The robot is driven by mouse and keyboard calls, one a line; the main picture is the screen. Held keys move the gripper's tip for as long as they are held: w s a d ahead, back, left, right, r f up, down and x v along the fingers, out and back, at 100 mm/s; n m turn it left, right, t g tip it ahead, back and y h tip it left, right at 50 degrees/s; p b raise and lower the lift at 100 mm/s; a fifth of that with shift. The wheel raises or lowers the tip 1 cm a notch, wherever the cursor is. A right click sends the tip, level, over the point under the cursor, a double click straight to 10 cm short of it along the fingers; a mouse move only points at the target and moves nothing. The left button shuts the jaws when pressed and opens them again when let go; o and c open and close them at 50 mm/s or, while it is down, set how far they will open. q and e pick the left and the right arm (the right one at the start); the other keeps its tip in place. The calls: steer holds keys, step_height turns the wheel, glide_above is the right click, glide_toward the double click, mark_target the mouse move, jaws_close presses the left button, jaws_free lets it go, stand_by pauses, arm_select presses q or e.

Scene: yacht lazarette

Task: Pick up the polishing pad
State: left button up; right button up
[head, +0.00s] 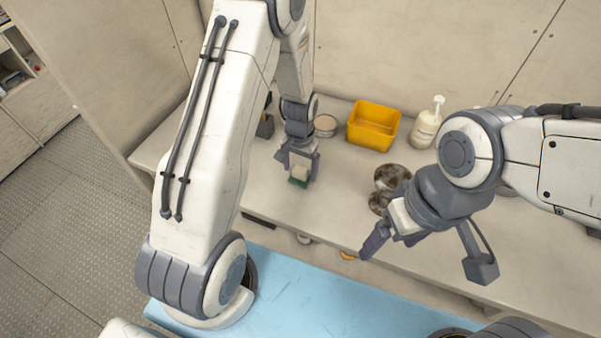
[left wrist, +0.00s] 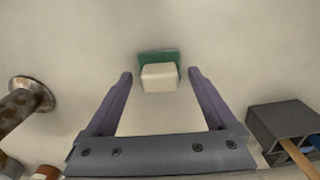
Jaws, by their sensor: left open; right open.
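The polishing pad appears as a cream block on a green base (head: 298,181), resting on the pale counter. It also shows in the left wrist view (left wrist: 158,77), centred ahead. My left gripper (head: 300,173) is open above the pad. In the left wrist view its fingertips (left wrist: 160,75) lie either side of the pad, with gaps on both sides; I cannot tell how far above it they are. My right gripper (head: 393,243) is open and empty, over the counter's front part at the right, away from the pad.
A yellow bin (head: 373,125), a white pump bottle (head: 426,123) and a round tin (head: 325,126) stand at the back. Stained metal pieces (head: 391,177) lie near my right gripper. A grey holder (left wrist: 285,125) with a wooden handle stands beside my left gripper.

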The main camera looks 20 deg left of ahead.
mark_target(303, 170)
arm_select(q)
steer(key=shift+f, duration=0.45)
steer(key=c, duration=1.4)
steer(key=shift+r, duration=0.15)
steer(key=shift+w+r, duration=0.1)
steer(key=shift+r, duration=0.2)
steer(key=r+b, duration=0.1)
steer(key=d+r, duration=0.1)
steer(key=r, duration=0.1)
steer(key=shift+r+b, duration=0.3)
steer(key=shift+b, duration=0.05)
steer(key=s+d+r, duration=0.1)
steer(key=d+r, duration=0.1)
steer(key=d, duration=0.1)
steer(key=s+d+r+b, duration=0.1)
steer(key=d+r, duration=0.1)
steer(key=d, duration=0.2)
steer(key=s+d+r+b, duration=0.1)
steer(key=d+r, duration=0.1)
steer(key=d, duration=0.1)
steer(key=shift+s+d+r, duration=0.15)
steer(key=shift+s+r, duration=0.05)
steer(key=shift+r, duration=0.1)
